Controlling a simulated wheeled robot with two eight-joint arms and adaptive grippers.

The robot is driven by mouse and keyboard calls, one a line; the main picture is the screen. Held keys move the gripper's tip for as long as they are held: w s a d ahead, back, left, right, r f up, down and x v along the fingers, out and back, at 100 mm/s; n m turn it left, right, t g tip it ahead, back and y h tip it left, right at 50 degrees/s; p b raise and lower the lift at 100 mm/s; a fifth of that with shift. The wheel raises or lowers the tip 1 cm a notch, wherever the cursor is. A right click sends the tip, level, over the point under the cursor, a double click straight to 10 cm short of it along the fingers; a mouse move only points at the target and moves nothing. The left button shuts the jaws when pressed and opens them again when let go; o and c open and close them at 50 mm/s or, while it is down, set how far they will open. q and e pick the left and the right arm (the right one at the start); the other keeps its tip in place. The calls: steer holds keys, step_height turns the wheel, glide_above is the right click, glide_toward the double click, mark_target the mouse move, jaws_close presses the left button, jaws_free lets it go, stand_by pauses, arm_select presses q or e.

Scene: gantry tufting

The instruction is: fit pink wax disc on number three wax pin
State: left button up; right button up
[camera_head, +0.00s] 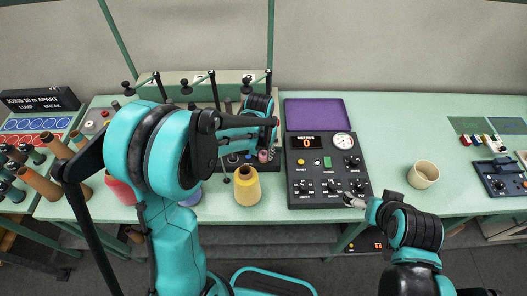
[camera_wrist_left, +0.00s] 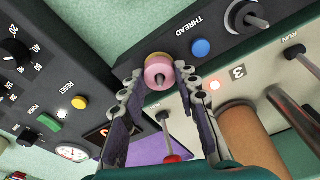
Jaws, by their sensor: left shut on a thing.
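The pink wax disc (camera_wrist_left: 158,72) is between the fingertips of my left gripper (camera_wrist_left: 160,78), which is shut on it. A small stub shows at the disc's middle and a tan ring shows behind it. I cannot tell whether the disc is around a pin or only in front of one. A plate marked 3 (camera_wrist_left: 238,72) with a lit lamp is to the right. In the head view my left gripper (camera_head: 263,140) is over the rig, with the pink disc (camera_head: 263,155) small below it.
A dark control console (camera_head: 327,170) stands right of the rig, with a purple tray (camera_head: 316,114) behind it. A yellow yarn cone (camera_head: 247,186) stands in front of the rig. A cream cup (camera_head: 423,174) is at the right, with bare table around it.

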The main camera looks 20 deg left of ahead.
arm_select(q)
steer(key=shift+f+b, duration=0.4)
steer(key=shift+f, duration=0.1)
arm_select(e)
steer(key=shift+f, duration=0.4)
arm_select(q)
steer(key=o, duration=0.9)
